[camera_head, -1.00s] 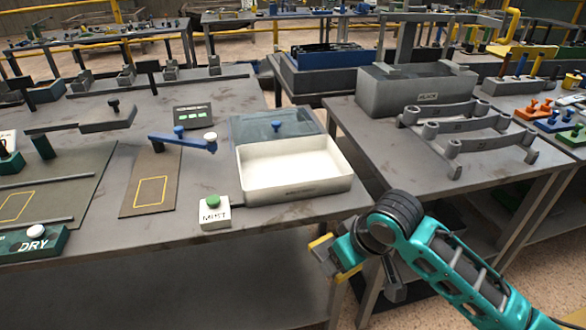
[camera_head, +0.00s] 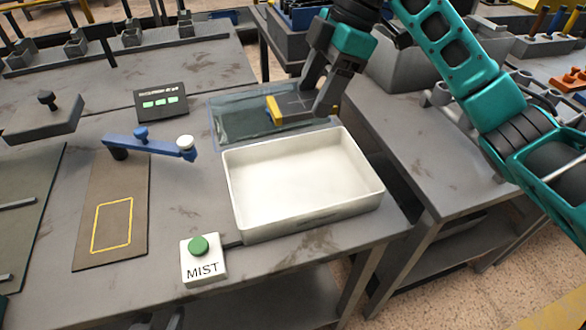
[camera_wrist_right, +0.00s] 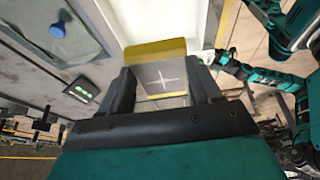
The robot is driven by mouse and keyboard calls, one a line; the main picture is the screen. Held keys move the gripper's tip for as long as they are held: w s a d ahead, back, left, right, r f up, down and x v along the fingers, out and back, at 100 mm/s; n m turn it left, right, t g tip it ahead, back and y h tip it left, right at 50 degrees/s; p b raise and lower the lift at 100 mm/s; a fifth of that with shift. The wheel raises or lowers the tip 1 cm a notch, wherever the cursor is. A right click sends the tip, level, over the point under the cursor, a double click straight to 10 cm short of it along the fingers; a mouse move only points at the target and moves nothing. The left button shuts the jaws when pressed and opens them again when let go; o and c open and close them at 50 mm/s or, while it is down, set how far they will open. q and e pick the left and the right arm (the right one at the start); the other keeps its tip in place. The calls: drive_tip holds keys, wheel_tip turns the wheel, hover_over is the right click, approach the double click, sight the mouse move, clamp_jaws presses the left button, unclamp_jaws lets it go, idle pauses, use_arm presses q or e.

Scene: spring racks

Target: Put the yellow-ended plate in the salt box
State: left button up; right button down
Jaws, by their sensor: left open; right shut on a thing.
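The plate (camera_head: 298,103) is small and grey with a white cross and a yellow end (camera_head: 274,110). My right gripper (camera_head: 302,106) is shut on it, and the plate shows between its fingers in the right wrist view (camera_wrist_right: 163,78). In the head view it overlaps the glassy lid (camera_head: 232,117), behind the open white box (camera_head: 305,222). The box looks empty or evenly white inside; I cannot read its front label. My left gripper (camera_wrist_right: 224,58) shows small in the right wrist view, apart from the plate; it is outside the clear part of the head view.
A MIST block (camera_head: 203,262) with a green button stands left of the box's front. A blue lever (camera_head: 150,145) crosses a brown board (camera_head: 113,213) with a yellow outline. A small display (camera_head: 161,101) stands behind. A grey bin (camera_head: 400,75) and rack are on the right table.

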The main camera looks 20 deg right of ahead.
drive_tip(key=shift+w, duration=0.15)
drive_tip(key=b, duration=0.2)
hover_over(304, 186)
drive_tip(key=d, duration=0.2)
drive_tip(key=f, duration=1.4)
drive_tip(key=shift+a+f, duration=0.15)
drive_tip(key=shift+a, duration=0.05)
drive_tip(key=shift+w+f, duration=0.1)
drive_tip(key=shift+f, duration=2.5)
drive_tip(key=shift+c, duration=1)
unclamp_jaws()
drive_tip(key=shift+f, duration=0.15)
